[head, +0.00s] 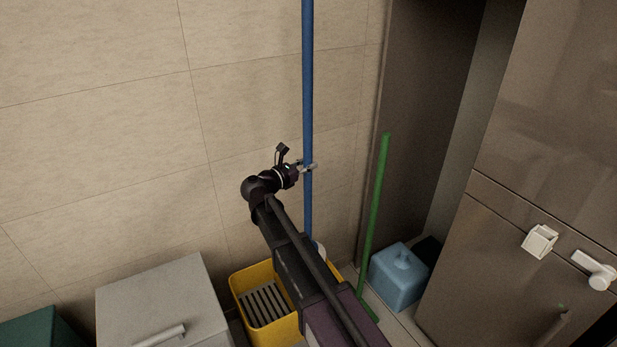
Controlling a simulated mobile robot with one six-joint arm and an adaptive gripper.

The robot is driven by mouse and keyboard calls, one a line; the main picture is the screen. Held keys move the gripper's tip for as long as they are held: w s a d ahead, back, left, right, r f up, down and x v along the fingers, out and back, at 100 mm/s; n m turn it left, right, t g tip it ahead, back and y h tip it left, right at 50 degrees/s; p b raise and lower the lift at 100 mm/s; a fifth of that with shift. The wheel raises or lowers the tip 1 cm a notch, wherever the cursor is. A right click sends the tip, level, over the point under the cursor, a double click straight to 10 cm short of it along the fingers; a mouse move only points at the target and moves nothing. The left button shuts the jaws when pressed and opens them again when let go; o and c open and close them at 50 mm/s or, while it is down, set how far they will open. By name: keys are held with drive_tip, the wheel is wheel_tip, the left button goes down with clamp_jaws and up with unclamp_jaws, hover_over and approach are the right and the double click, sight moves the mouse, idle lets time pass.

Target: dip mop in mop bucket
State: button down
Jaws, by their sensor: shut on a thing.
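A mop with a long blue handle (308,95) stands upright near the tiled wall. My gripper (307,168) is shut on the blue handle at about the middle of the view. A yellow mop bucket (238,300) with a grey slatted wringer (264,304) stands on the floor below. My arm hides the middle of the bucket. A bit of white (319,248) shows at the handle's lower end, at the bucket's back right. The rest of the mop head is hidden, so I cannot tell how deep it sits.
A green stick (376,215) leans right of the bucket, beside a blue box-shaped container (398,278). A grey box with a handle (165,305) stands left of the bucket, and a dark green box (40,330) farther left. A brown cabinet (500,250) closes off the right.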

sight(308, 233)
drive_tip(key=shift+f+b, duration=0.35)
drive_tip(key=shift+f, duration=0.4)
wheel_tip(308, 233, down, 28)
drive_tip(key=b, duration=2.8)
drive_tip(key=shift+s+r, duration=0.1)
drive_tip(key=shift+r, duration=0.1)
drive_tip(key=shift+f+b, duration=1)
drive_tip(key=shift+f, duration=0.05)
idle(0.9)
drive_tip(key=shift+r, duration=0.1)
